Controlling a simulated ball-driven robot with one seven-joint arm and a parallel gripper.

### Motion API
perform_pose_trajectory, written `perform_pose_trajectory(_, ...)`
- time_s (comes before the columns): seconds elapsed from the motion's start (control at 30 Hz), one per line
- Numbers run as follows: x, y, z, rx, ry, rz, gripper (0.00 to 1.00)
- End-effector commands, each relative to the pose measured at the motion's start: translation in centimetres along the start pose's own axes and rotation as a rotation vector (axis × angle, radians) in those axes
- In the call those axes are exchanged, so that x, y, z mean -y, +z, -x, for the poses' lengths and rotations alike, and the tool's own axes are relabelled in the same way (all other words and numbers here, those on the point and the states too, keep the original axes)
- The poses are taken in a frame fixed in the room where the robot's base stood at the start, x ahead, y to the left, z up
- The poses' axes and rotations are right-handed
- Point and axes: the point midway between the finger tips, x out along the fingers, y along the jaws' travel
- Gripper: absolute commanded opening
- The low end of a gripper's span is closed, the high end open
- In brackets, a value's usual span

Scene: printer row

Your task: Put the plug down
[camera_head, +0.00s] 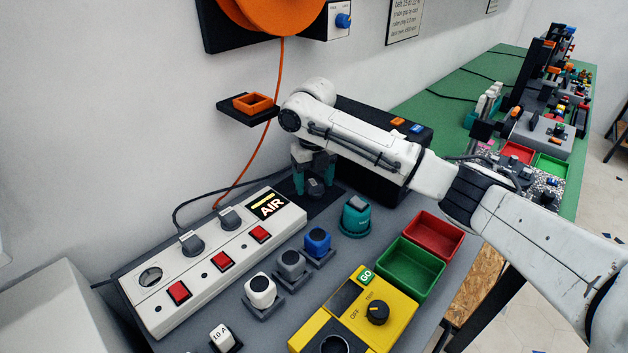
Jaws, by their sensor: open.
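My gripper (314,180) points down over a dark pad (329,200) behind the end of the white power strip. Its teal fingers are apart. A dark grey plug-like piece (316,189) sits low between the fingertips, on or just above the pad; whether a finger touches it I cannot tell. The white power strip (213,262) has an AIR label and red switches.
White (260,291), grey (291,265), blue (317,242) and teal (355,217) pieces stand on the bench in front of the strip. A yellow box (366,315), green tray (409,268) and red tray (434,237) lie right. A black case (369,178) stands behind my gripper.

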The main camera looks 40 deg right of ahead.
Motion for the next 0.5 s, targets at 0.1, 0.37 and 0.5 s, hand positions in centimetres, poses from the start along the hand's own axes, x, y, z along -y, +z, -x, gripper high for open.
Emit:
perform_pose_trajectory(0.1,0.0,0.1,1.5,0.004,0.0,0.001,0.7)
perform_pose_trajectory(0.37,0.0,0.1,6.8,0.005,0.0,0.001,0.7)
perform_pose_trajectory(0.5,-0.1,0.1,9.3,0.003,0.0,0.001,0.7)
